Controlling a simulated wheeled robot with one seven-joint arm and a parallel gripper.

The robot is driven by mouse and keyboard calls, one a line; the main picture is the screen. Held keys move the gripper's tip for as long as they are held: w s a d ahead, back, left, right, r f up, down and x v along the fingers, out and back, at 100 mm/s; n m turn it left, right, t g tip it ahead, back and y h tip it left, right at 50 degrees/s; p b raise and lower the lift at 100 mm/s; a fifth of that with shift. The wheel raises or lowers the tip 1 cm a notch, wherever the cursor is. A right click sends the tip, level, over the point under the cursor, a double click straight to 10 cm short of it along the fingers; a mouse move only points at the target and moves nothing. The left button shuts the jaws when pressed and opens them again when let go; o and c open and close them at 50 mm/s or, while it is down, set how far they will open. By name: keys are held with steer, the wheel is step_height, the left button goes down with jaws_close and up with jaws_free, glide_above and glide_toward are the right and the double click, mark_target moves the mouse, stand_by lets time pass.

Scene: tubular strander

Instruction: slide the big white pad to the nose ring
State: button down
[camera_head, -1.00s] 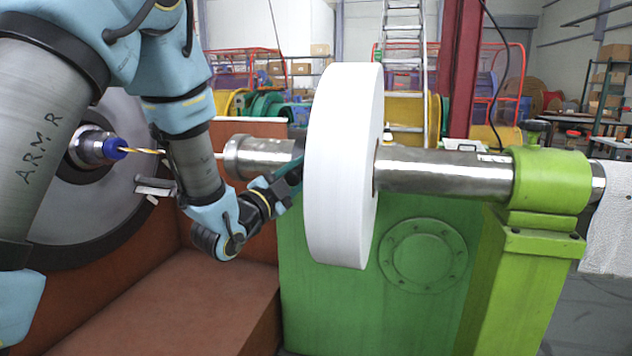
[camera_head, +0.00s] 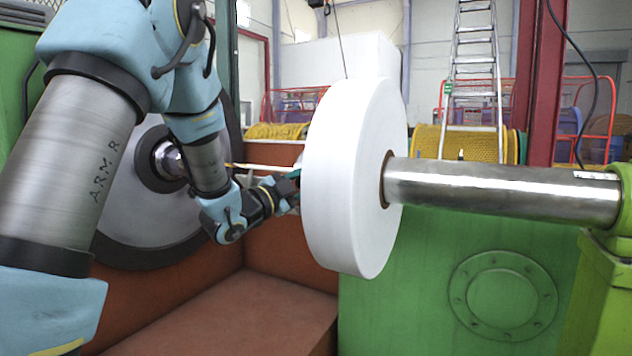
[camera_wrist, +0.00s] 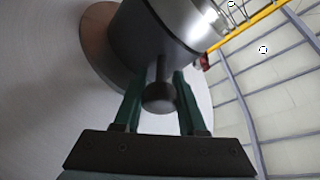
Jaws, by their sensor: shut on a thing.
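The big white pad (camera_head: 345,190) is a thick upright disc threaded on the bare metal shaft (camera_head: 500,188). My gripper (camera_head: 288,186) is at the pad's left side, partly hidden by its rim. In the wrist view my green fingers (camera_wrist: 158,88) stand on either side of a dark round knob (camera_wrist: 160,98) on a short stem, and are shut on it. The pad's white face (camera_wrist: 40,90) fills the left there, with a brown core around a grey metal cylinder (camera_wrist: 160,28). I cannot tell what the knob is fixed to. I cannot make out the nose ring; my arm and the pad cover that end.
A large grey disc (camera_head: 140,215) with a central hub stands at the left behind my arm. A brown ledge (camera_head: 215,310) lies below. A green housing (camera_head: 420,300) stands under the shaft, with a green support (camera_head: 600,270) at the right. The shaft right of the pad is clear.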

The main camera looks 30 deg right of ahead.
steer(key=shift+w+a, duration=0.25)
steer(key=shift+w, duration=0.05)
steer(key=c, duration=0.8)
jaws_free()
steer(key=shift+w, duration=0.1)
steer(key=shift+c, duration=0.2)
steer(key=o, duration=0.4)
steer(key=shift+d, duration=0.1)
steer(key=shift+c, duration=0.2)
steer(key=shift+s, duration=0.2)
steer(key=b+v, duration=0.3)
steer(key=v, duration=0.8)
